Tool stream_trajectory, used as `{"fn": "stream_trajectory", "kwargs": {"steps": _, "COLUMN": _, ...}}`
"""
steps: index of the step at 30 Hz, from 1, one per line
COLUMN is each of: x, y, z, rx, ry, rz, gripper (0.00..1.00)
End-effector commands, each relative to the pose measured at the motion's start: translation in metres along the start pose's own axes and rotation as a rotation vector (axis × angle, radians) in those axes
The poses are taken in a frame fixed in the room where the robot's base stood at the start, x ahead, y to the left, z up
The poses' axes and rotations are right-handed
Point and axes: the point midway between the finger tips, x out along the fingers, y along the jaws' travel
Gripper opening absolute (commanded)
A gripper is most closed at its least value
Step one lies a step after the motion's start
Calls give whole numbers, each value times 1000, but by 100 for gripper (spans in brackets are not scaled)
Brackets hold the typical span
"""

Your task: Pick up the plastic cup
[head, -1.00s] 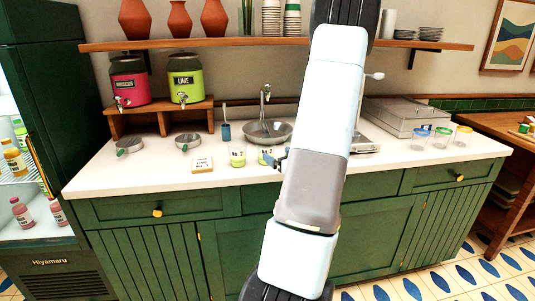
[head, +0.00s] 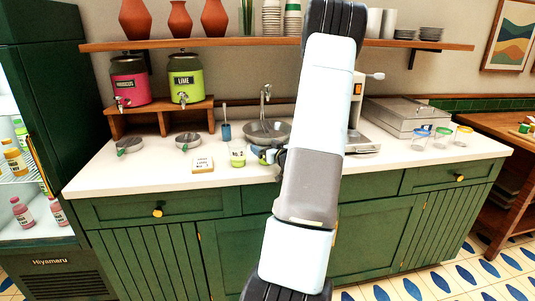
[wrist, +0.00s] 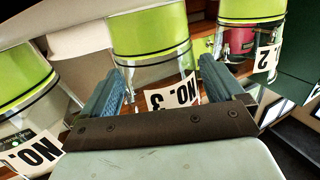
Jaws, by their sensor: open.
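My gripper (wrist: 162,68) is open, with its two blue fingers toward either side of a clear plastic cup with lime-green contents (wrist: 150,32), labelled "NO. 3". I cannot tell whether the fingers touch it. Another lime cup (wrist: 25,75) stands at the left of the wrist view, and the No. 2 cup (wrist: 252,10) at the right. In the head view the No. 2 cup (head: 238,158) stands upright on the counter, left of my gripper (head: 270,156). The cup at my gripper is mostly hidden there by the gripper.
Several colour-rimmed cups (head: 442,137) stand far right. Drink dispensers (head: 187,78) sit on a wooden riser.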

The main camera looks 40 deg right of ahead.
Motion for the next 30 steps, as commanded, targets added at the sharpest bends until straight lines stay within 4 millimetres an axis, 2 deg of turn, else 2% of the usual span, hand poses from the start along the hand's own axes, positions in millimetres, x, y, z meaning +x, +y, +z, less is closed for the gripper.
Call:
{"fn": "stream_trajectory", "kwargs": {"steps": 4, "x": 0, "y": 0, "z": 0, "rx": 0, "ry": 0, "rz": 0, "gripper": 93}}
{"fn": "stream_trajectory", "kwargs": {"steps": 16, "x": -1, "y": 0, "z": 0, "rx": 0, "ry": 0, "rz": 0, "gripper": 56}}
{"fn": "stream_trajectory", "kwargs": {"steps": 30, "x": -1, "y": 0, "z": -4, "rx": -1, "ry": 1, "rz": 0, "gripper": 56}}
